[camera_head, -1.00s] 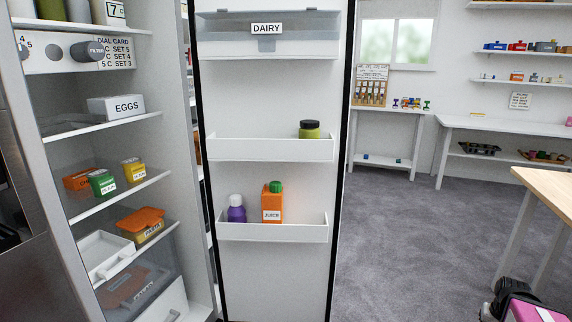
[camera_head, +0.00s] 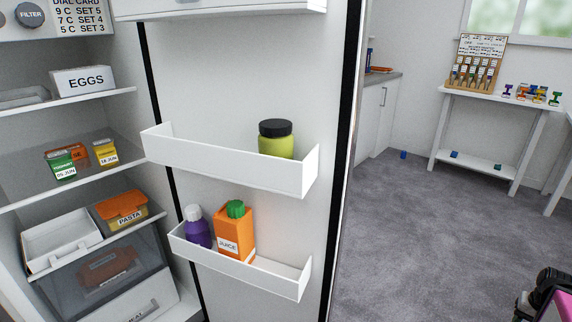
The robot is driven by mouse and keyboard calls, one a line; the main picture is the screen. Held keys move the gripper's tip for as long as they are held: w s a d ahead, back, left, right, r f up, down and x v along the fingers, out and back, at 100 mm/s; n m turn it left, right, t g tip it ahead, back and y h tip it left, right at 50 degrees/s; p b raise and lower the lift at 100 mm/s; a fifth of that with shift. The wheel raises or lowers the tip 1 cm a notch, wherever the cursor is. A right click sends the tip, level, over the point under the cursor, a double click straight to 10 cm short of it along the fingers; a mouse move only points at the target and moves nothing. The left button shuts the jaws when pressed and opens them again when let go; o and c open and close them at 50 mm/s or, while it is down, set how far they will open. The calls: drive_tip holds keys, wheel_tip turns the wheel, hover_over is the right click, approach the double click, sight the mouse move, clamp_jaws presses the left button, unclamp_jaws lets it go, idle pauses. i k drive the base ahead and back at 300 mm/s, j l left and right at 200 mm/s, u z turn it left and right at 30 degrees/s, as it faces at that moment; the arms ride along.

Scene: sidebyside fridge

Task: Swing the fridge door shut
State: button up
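The fridge door (camera_head: 245,80) stands open, its inner face toward me, to the right of the lit fridge interior (camera_head: 75,120). Its upper bin (camera_head: 225,165) holds a green jar with a black lid (camera_head: 276,140). Its lower bin (camera_head: 240,273) holds a purple bottle (camera_head: 197,228) and an orange juice carton (camera_head: 234,232). A black seal runs along the door's right edge (camera_head: 345,130). Part of my gripper (camera_head: 545,295) shows at the bottom right corner, well apart from the door. Its fingertips are cut off by the frame, so I cannot tell whether it is open.
Fridge shelves hold an eggs box (camera_head: 83,80), small cartons and a pasta box (camera_head: 121,209). A white side table (camera_head: 490,110) stands against the back wall.

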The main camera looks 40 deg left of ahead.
sight(216, 70)
drive_tip(key=i+u, duration=0.2)
drive_tip(key=i, duration=0.4)
drive_tip(key=i+u, duration=0.2)
drive_tip(key=i, duration=0.35)
drive_tip(key=i+l+u, duration=0.2)
drive_tip(key=i, duration=0.4)
drive_tip(key=i+u, duration=0.25)
drive_tip(key=u, duration=0.2)
drive_tip(key=i+u, duration=0.25)
drive_tip(key=u, duration=0.2)
drive_tip(key=i+l+u, duration=0.2)
drive_tip(key=u, duration=2.85)
drive_tip(key=k+l+u, duration=0.15)
drive_tip(key=l+u, duration=0.15)
drive_tip(key=l, duration=0.15)
